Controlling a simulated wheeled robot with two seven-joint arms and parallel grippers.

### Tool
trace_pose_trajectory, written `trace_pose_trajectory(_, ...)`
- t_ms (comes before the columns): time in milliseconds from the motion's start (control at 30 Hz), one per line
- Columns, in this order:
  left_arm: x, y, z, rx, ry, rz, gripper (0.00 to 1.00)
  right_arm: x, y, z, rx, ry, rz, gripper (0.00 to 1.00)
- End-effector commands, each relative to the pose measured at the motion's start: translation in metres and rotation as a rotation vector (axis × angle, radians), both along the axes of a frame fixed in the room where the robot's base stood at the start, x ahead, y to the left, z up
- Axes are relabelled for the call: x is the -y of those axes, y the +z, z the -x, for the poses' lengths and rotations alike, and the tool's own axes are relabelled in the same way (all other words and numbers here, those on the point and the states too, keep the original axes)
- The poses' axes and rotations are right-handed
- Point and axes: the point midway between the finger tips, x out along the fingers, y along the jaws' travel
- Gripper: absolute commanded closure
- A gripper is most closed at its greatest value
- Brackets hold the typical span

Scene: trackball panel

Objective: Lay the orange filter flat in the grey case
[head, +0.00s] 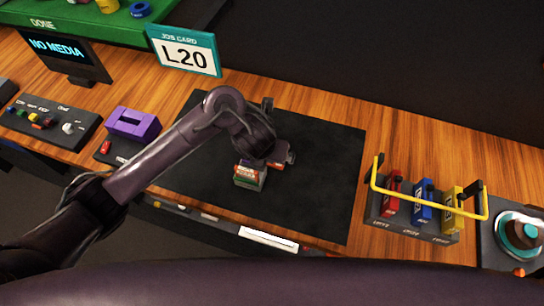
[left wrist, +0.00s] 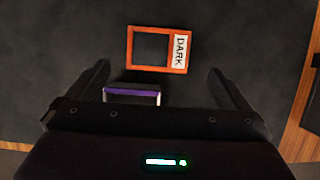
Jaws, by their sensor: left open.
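An orange frame labelled DARK (left wrist: 187,52), with a dark square opening, lies on the black mat in the left wrist view. My left gripper (left wrist: 158,69) is open, its fingers spread to either side and the frame just beyond their tips. A small purple-topped piece with pale edges (left wrist: 132,97) shows between the fingers, partly hidden by the gripper body. In the head view the left gripper (head: 282,155) hangs over the mat beside a small block with red, white and green faces (head: 249,175). I cannot clearly tell the grey case. My right gripper is not in view.
The black mat (head: 320,190) is mostly clear. A purple block (head: 131,124) and button panel (head: 45,122) stand left, a job card L20 (head: 184,51) at the back. At right are red, blue and yellow levers behind a yellow rail (head: 432,208) and a round knob (head: 522,234).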

Motion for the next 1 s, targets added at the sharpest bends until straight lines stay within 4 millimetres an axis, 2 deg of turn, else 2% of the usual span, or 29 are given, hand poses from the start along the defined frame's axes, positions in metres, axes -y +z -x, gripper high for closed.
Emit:
trace_pose_trajectory(400, 0.003, -0.046, -0.019, 0.0, 0.001, -0.001, 0.0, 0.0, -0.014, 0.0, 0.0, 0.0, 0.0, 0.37)
trace_pose_trajectory(700, 0.003, -0.048, -0.021, 0.002, 0.0, 0.0, 0.01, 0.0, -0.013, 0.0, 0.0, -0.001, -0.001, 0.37)
trace_pose_trajectory(1000, 0.003, -0.047, -0.021, 0.002, 0.0, 0.0, 0.41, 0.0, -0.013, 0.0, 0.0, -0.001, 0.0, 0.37)
